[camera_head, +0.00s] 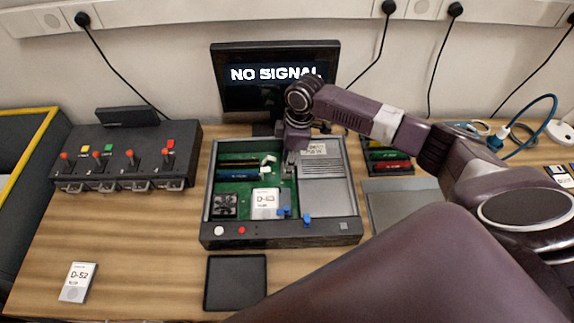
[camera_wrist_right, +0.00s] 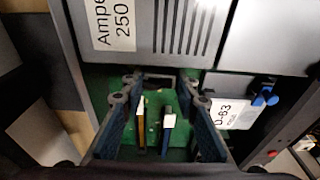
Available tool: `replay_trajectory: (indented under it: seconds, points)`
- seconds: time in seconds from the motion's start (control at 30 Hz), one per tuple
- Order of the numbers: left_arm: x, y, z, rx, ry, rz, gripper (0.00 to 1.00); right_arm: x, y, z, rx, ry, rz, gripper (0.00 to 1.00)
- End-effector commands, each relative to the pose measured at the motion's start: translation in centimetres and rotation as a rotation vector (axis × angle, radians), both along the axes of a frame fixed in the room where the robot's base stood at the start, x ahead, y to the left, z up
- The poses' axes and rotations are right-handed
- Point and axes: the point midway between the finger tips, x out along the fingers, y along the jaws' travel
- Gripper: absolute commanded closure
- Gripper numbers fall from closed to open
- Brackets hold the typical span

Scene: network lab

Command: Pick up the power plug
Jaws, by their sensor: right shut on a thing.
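My right gripper (camera_head: 290,165) reaches down into the open computer case (camera_head: 352,205), beside the silver power supply unit. In the wrist view its two dark blue fingers (camera_wrist_right: 159,84) stand apart on either side of a small dark block, which seems to be the power plug (camera_wrist_right: 157,83). The gripper is shut on it, low over the green board next to the power supply. The plug's shape is mostly hidden between the fingertips, and I cannot tell whether it is seated or free. My left gripper is not in view.
Two white-ended cards, yellow (camera_wrist_right: 140,128) and blue (camera_wrist_right: 168,130), stand close by the fingers. A white D-63 drive (camera_head: 264,200) sits in the case. A monitor (camera_head: 275,80) stands behind. A switch box (camera_head: 125,155) is left. The desk's left front is mostly clear.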

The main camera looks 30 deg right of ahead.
Motion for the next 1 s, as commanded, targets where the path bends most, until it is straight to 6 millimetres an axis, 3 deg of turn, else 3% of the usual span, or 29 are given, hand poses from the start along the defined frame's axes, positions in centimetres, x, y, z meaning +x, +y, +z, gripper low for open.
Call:
replay_trajectory:
  seconds: [0.17,0.33,0.8,1.0]
  points:
    - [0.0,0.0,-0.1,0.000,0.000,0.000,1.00,0.1,0.0,0.9,0.001,-0.003,0.001,0.91]
    - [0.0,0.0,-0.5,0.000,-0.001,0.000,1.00,0.1,0.0,3.3,0.001,-0.005,0.000,0.91]
    - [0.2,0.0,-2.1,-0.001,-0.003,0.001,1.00,0.2,0.1,16.0,0.002,-0.005,0.000,0.91]
    - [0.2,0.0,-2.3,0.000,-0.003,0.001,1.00,0.1,0.0,19.0,0.001,-0.002,0.000,0.91]
